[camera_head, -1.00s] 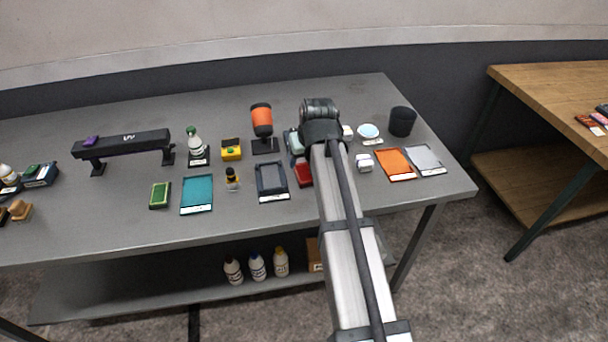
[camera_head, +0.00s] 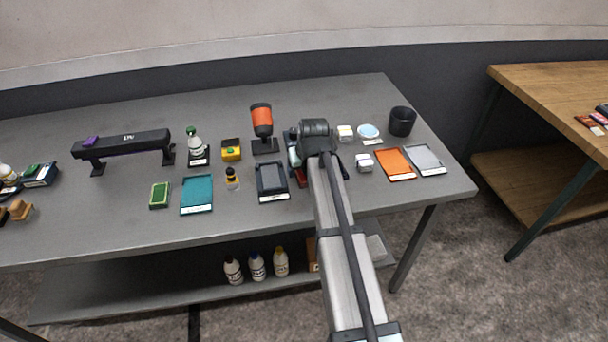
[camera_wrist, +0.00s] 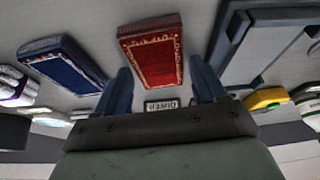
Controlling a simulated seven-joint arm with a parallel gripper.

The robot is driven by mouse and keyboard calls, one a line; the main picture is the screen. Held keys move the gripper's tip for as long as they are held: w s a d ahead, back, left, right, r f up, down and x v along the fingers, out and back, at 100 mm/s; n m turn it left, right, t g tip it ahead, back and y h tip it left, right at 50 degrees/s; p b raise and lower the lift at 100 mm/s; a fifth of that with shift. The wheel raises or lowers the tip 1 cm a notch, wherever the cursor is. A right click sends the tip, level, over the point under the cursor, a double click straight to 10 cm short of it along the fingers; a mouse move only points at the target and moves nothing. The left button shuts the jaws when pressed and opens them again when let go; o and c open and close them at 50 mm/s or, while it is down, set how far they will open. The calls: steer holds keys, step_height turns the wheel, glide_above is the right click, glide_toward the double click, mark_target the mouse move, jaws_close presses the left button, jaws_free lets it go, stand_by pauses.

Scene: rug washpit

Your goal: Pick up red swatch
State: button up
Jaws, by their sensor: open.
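The red swatch is a small red block with a pale patterned border. In the wrist view the red swatch (camera_wrist: 150,55) lies flat between the two blue fingers of my gripper (camera_wrist: 160,66), which is open, with a finger to each side. I cannot tell whether either finger touches it. In the head view only a sliver of the red swatch (camera_head: 300,178) shows at the left of my arm, which hides the rest. The fingers are hidden there too.
A dark blue swatch (camera_wrist: 62,62) lies left of the red one in the wrist view. A dark tray (camera_head: 271,181) is close left of my arm. An orange tray (camera_head: 395,164), a white block (camera_head: 364,162) and a black cup (camera_head: 402,121) are to the right. The front strip is mostly clear.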

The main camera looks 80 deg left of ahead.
mark_target(304, 172)
stand_by(0.4)
steer(key=c, duration=0.8)
steer(key=shift+c, duration=0.2)
step_height(304, 172, up, 9)
steer(key=s+m, duration=0.1)
steer(key=s, duration=0.8)
steer(key=shift+s, duration=0.35)
